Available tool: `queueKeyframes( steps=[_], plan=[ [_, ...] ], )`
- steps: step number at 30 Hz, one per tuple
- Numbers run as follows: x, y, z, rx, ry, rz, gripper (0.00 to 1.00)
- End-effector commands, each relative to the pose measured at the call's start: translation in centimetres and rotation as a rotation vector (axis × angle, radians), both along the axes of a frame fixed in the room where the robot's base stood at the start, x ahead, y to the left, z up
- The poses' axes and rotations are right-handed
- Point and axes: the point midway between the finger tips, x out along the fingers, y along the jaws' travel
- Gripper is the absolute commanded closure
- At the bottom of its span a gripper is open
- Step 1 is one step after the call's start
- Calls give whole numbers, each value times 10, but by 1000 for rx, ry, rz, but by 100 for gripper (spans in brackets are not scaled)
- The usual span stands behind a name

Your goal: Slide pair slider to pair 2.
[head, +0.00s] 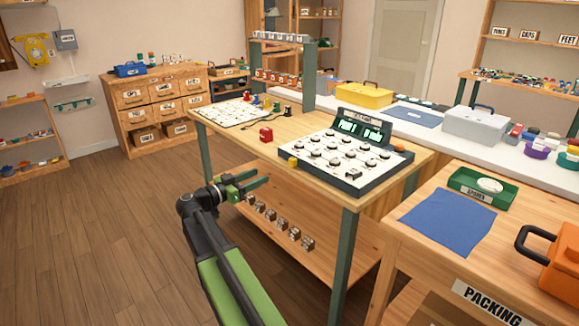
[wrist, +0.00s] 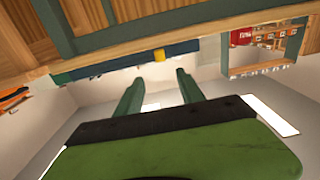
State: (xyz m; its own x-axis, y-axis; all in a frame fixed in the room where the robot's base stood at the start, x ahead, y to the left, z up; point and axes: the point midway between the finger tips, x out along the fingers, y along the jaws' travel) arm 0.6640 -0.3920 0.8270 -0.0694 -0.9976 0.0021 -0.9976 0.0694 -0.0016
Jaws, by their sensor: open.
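A white-topped panel (head: 345,158) with dark sides and several dials stands on the wooden workbench. A raised display (head: 362,128) with green readouts sits at its back. A small yellow block (head: 292,162) is at the panel's left front side; it looks like a slider knob, but I cannot read a label for it or any pair marks. In the wrist view a yellow block (wrist: 159,55) shows beyond my fingertips, between them. My gripper (head: 263,178) is open and empty, in front of the bench edge and apart from the panel. Its two fingers also show in the wrist view (wrist: 160,78).
The workbench (head: 236,145) also holds a red block (head: 266,135) and a white board (head: 232,112) with coloured pieces. Small blocks sit on its lower shelf (head: 335,249). A packing table (head: 400,240) stands at right. Open floor (head: 90,240) lies left.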

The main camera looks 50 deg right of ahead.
Motion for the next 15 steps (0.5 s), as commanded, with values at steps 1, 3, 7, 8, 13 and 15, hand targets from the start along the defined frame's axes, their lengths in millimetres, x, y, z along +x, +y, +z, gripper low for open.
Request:
queueKeyframes(
  steps=[1, 3, 7, 8, 13, 15],
  plan=[
    [-1, -14, 0, 0, 0, -5, 55],
    [-2, -32, 0, 1, 1, -4, 55],
    [-4, -65, 0, 1, 1, -4, 55],
    [-5, -73, 0, 1, 1, -4, 55],
    [-7, -112, -1, 2, 1, -3, 55],
    [-9, -124, -1, 2, 1, -4, 55]
  ],
)
